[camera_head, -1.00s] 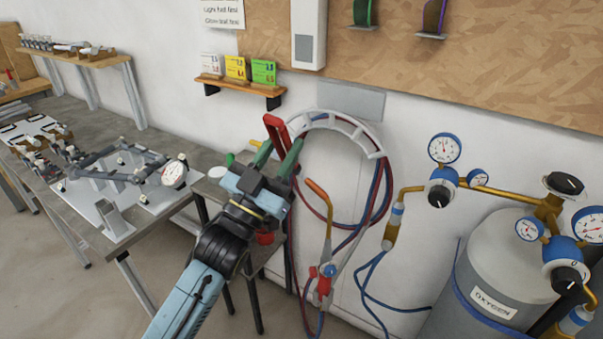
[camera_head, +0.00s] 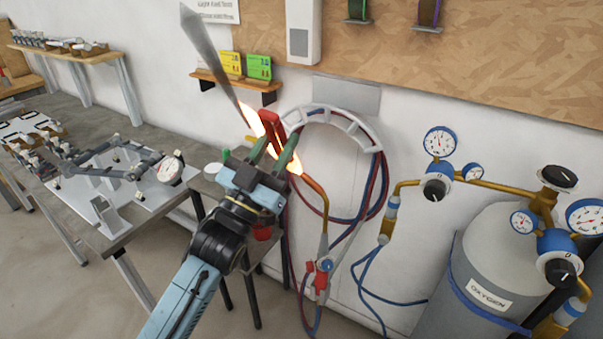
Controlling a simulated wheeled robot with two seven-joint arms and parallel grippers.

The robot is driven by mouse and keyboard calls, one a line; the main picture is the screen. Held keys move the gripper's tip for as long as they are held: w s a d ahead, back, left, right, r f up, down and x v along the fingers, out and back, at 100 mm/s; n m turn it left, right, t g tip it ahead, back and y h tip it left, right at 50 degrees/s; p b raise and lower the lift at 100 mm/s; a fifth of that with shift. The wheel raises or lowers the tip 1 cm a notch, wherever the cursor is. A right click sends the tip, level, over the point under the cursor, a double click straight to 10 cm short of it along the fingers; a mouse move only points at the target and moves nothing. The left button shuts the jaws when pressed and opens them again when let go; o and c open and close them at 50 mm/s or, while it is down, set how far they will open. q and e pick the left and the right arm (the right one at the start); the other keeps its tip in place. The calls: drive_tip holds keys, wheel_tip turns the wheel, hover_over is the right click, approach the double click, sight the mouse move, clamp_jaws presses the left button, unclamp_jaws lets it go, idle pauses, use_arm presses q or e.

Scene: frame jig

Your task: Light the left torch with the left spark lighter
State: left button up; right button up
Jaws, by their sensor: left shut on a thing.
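The torch (camera_head: 324,212) is upright, with a bent copper-coloured tube and red and blue valves at its lower end. A bright orange-white flame (camera_head: 252,122) streams from its tip up and to the left, ending in a long grey plume (camera_head: 205,45). My left gripper (camera_head: 273,147) is shut on the red spark lighter (camera_head: 271,126), right by the torch tip. The flame passes behind or beside the fingers; I cannot tell whether it touches them. The lighter's lower part is hidden by the gripper. My right gripper is out of view.
A grey curved hose hanger (camera_head: 345,121) with red and blue hoses is on the wall behind. An oxygen cylinder (camera_head: 495,262) with gauges stands at right. A bench (camera_head: 110,232) with a frame jig (camera_head: 120,165) is at left. A small shelf (camera_head: 245,88) holds coloured boxes.

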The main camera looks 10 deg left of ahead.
use_arm(q)
clamp_jaws()
drive_tip(key=shift+s, duration=0.1)
drive_tip(key=s+a+f+p, duration=0.1)
drive_tip(key=s+a+p, duration=0.2)
drive_tip(key=s, duration=0.9)
drive_tip(key=shift+s, duration=0.3)
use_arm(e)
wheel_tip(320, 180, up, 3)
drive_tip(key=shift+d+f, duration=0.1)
use_arm(q)
drive_tip(key=w+a+f+n+t+y+b, duration=0.1)
drive_tip(key=w+a+f+n+y+b, duration=0.1)
drive_tip(key=f+y, duration=0.3)
drive_tip(key=w+a+f+n+t+y+b, duration=0.1)
drive_tip(key=f+y, duration=0.3)
drive_tip(key=f, duration=0.6)
drive_tip(key=shift+w+a+f+n+y+b, duration=0.2)
drive_tip(key=shift+w+a+n+y+b, duration=0.2)
drive_tip(key=shift+w+n+b, duration=0.35)
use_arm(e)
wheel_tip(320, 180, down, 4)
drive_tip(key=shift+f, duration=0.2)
use_arm(q)
drive_tip(key=shift+s, duration=0.1)
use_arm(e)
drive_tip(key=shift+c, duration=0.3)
